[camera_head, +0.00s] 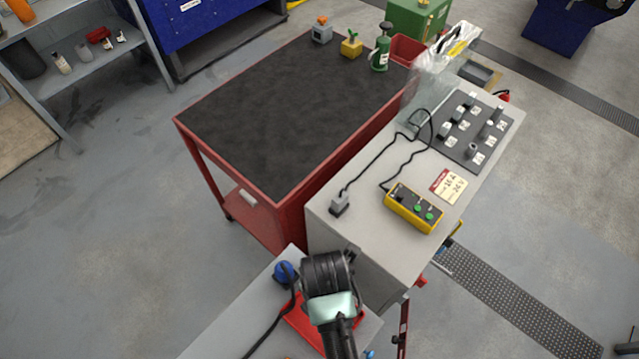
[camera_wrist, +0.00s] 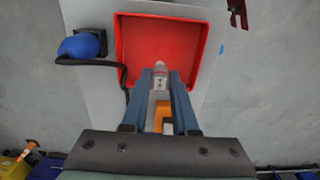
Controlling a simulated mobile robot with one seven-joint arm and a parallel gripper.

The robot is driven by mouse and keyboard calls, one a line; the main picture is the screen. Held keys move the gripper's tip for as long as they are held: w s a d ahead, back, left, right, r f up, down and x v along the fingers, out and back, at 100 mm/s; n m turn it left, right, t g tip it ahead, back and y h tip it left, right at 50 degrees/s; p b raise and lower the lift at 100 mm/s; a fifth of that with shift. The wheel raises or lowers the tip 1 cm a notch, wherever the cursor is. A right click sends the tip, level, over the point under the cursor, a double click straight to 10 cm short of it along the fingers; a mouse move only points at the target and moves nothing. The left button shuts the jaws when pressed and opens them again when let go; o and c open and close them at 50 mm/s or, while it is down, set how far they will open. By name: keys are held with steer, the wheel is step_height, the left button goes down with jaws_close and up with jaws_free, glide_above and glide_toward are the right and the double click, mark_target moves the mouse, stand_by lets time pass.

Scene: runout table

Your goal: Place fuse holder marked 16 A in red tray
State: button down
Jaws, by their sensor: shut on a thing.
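The red tray (camera_wrist: 206,45) is a shallow square tray under my gripper in the wrist view. In the head view the red tray (camera_head: 300,331) is partly covered by my arm, on a light grey surface. My gripper (camera_wrist: 161,76) is shut on a small grey fuse holder (camera_wrist: 160,83) with a pale tip and a white label. The label is too small to read. The holder is over the tray's near part; I cannot tell whether it touches the floor of the tray. The visible tray floor is empty. The fingers are hidden in the head view.
A dark panel (camera_head: 465,130) holds several fuse holders with white labels. A card (camera_head: 447,187) reads 16 A, 24 V beside a yellow tester (camera_head: 413,208). A blue round object (camera_head: 285,271) with a black cable stands close left of the tray. The black-topped cart (camera_head: 270,110) is mostly clear.

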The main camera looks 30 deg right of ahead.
steer(key=shift+f, duration=2.75)
steer(key=shift+f, duration=0.1)
steer(key=c, duration=0.7)
jaws_free()
